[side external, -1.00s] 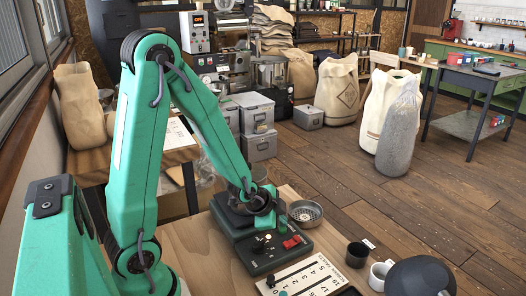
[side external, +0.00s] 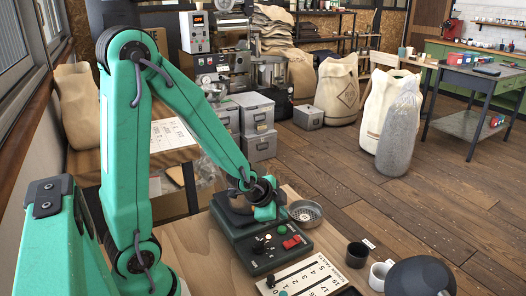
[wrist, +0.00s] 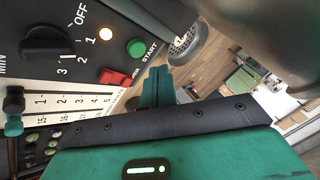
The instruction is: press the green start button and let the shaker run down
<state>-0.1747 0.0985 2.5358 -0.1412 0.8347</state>
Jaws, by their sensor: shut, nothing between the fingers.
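The shaker's dark control panel (side external: 262,252) stands on the wooden table. In the wrist view the round green start button (wrist: 136,48) sits beside the word START, uncovered. A small round lamp (wrist: 106,34) glows warm white beside it. My gripper (wrist: 157,85) shows shut green fingers, empty, just below and right of the button and apart from it in this picture. In the side view my gripper (side external: 268,212) is over the back right of the panel, by the button (side external: 283,229). The shaker's top is partly hidden behind my wrist; I cannot tell whether it moves.
The panel also has a black knob (wrist: 48,42) and a red switch (wrist: 115,77). A numbered white board (side external: 303,278) lies in front. A metal sieve (side external: 306,211) is right of the shaker. A black cup (side external: 357,253) and white cup (side external: 379,275) stand at right.

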